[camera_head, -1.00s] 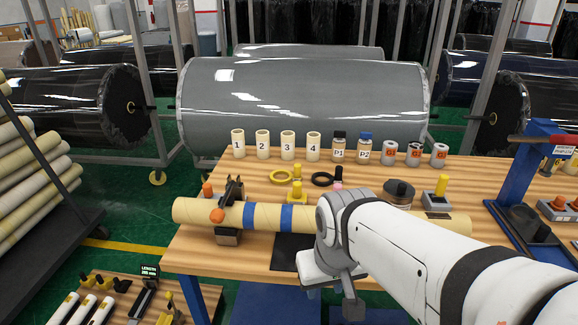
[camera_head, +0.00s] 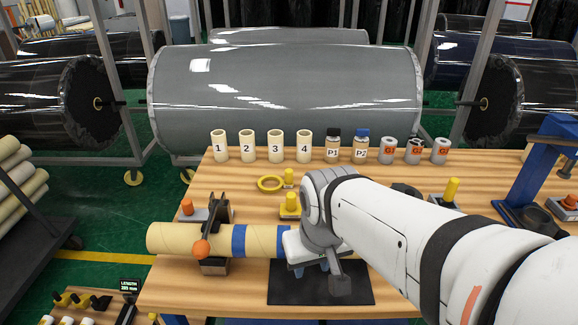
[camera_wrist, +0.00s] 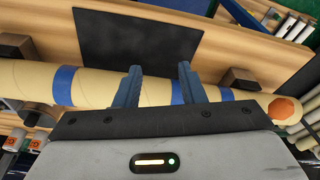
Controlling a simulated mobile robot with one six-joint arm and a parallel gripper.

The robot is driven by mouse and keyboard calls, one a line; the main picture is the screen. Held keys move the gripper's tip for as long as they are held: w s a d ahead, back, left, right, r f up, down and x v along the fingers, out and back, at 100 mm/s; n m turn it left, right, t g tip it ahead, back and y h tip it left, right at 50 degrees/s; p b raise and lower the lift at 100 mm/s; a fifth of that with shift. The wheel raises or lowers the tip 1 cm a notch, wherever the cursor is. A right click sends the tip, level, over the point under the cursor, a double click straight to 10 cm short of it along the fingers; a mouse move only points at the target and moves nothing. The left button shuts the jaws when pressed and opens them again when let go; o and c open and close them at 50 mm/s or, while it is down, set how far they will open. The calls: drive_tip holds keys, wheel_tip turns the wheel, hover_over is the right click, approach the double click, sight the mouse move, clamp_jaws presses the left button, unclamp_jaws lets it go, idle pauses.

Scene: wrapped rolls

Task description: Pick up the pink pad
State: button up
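The pink pad does not show in either view now; my arm covers part of the table behind the tube. My gripper (camera_head: 312,268) is above the long beige tube (camera_head: 192,238) with blue bands, over the near edge of the table. In the wrist view, its two blue fingers (camera_wrist: 159,70) stand apart with nothing held between them. The tube passes behind the fingers there (camera_wrist: 101,87); I cannot tell whether they touch it.
A black mat (camera_head: 290,288) lies at the table's front. A yellow ring (camera_head: 270,184), a yellow-knobbed block (camera_head: 290,205) and a black clamp (camera_head: 212,210) stand behind the tube. Numbered cups (camera_head: 247,146), bottles (camera_head: 332,146) and grey cans (camera_head: 388,150) line the back. A blue frame (camera_head: 545,165) stands at right.

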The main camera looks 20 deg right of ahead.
drive_tip(key=shift+o, duration=0.3)
